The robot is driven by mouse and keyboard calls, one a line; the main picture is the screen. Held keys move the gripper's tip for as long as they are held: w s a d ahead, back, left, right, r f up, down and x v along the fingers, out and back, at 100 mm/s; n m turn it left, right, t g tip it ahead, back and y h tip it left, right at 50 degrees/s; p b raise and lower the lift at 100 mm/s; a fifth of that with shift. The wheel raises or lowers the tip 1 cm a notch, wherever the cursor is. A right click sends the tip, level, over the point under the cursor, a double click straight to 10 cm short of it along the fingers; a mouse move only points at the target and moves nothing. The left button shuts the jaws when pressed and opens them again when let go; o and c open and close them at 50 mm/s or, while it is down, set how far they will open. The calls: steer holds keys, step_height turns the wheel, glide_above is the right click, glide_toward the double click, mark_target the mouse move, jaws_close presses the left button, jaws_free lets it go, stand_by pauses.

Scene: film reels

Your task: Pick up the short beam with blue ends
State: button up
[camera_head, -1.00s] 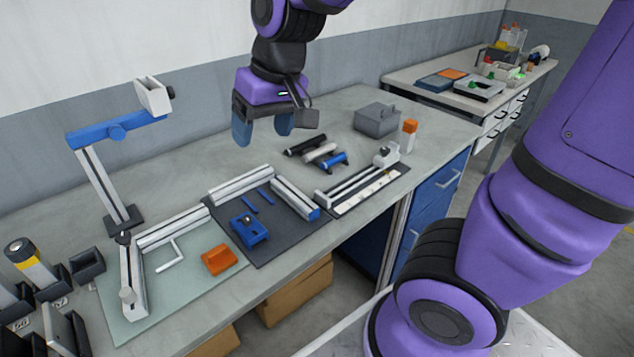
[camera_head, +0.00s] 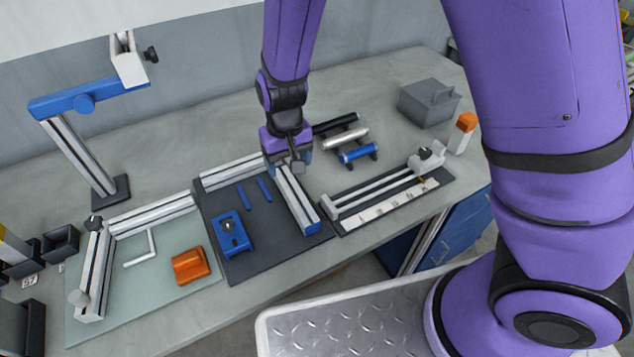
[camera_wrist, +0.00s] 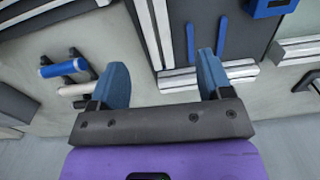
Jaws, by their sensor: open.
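The short beam (camera_head: 299,203), silver with a blue near end, lies on the right side of the dark mat (camera_head: 280,248). Its far end is hidden under my gripper (camera_head: 287,162) in the head view. My gripper is open and points down over that far end. In the wrist view the beam (camera_wrist: 153,30) runs up from the space between the two blue fingers of my gripper (camera_wrist: 165,75), apart from both. I cannot tell the fingers' height above it.
Another silver beam (camera_head: 231,171) lies along the mat's back edge, close by. A blue block (camera_head: 232,233) and two thin blue strips (camera_head: 265,189) lie on the mat. To the right are a blue roller (camera_head: 358,154) and a slide rail (camera_head: 380,193).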

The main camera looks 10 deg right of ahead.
steer(key=shift+w+d+f, duration=0.15)
steer(key=shift+d+f, duration=0.05)
steer(key=shift+f, duration=0.6)
glide_above(295, 193)
steer(key=f, duration=0.4)
steer(key=shift+w+a+f, duration=0.15)
steer(key=shift+w, duration=0.1)
steer(key=shift+s+f, duration=0.15)
steer(key=shift+f, duration=1.25)
steer(key=shift+s+f, duration=0.1)
steer(key=shift+f, duration=1.3)
steer(key=c, duration=1.2)
